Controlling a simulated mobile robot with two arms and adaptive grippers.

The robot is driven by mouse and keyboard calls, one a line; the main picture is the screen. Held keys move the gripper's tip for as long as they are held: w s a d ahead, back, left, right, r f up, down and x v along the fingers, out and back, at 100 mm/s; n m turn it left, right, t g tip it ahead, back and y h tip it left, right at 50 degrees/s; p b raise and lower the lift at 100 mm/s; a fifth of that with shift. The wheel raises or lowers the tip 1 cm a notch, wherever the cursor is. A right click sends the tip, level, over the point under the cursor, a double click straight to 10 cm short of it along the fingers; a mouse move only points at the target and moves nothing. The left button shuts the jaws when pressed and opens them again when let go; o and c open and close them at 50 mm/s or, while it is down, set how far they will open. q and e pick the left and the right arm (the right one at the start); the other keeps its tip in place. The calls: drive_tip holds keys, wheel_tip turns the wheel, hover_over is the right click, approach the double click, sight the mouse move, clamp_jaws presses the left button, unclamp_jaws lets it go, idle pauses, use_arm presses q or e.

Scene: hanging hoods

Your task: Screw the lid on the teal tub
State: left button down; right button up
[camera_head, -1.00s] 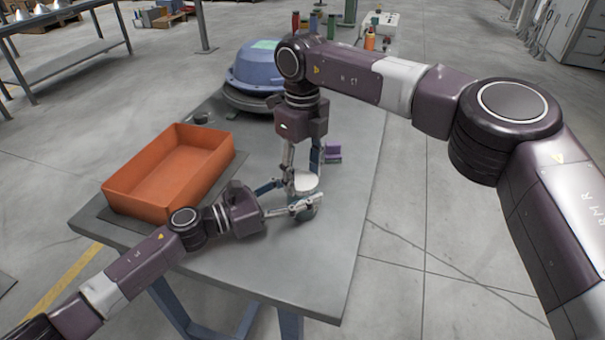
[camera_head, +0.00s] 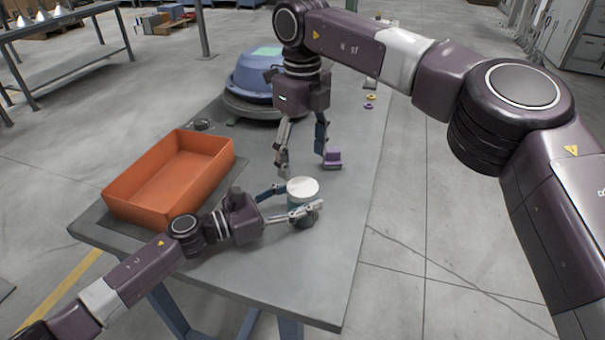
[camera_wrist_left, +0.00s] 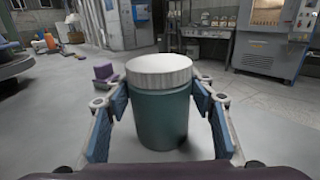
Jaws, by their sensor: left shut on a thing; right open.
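The teal tub (camera_head: 303,205) stands upright on the grey table, with a white lid (camera_head: 303,187) sitting level on its top. In the left wrist view, the tub (camera_wrist_left: 163,115) is between the two blue finger pads and the ribbed white lid (camera_wrist_left: 159,70) covers its mouth. I cannot tell how tight the lid is. My left gripper (camera_head: 292,202) is shut on the tub's body, below the lid. My right gripper (camera_head: 307,165) is open and empty, pointing down above and behind the tub, clear of the lid.
An orange bin (camera_head: 168,178) stands on the table to the left. A blue domed hood (camera_head: 255,75) sits on a dark base at the back. A purple block (camera_head: 332,160) is near my right gripper's finger. The table's right front is clear.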

wheel_tip(320, 180, up, 5)
drive_tip(key=shift+r, duration=0.1)
idle(0.3)
use_arm(q)
drive_tip(key=c, duration=0.8)
unclamp_jaws()
drive_tip(key=shift+a, duration=0.1)
drive_tip(key=shift+s+a+f, duration=0.1)
drive_tip(key=shift+s+a, duration=0.1)
drive_tip(key=shift+a, duration=0.15)
drive_tip(key=v, duration=1.1)
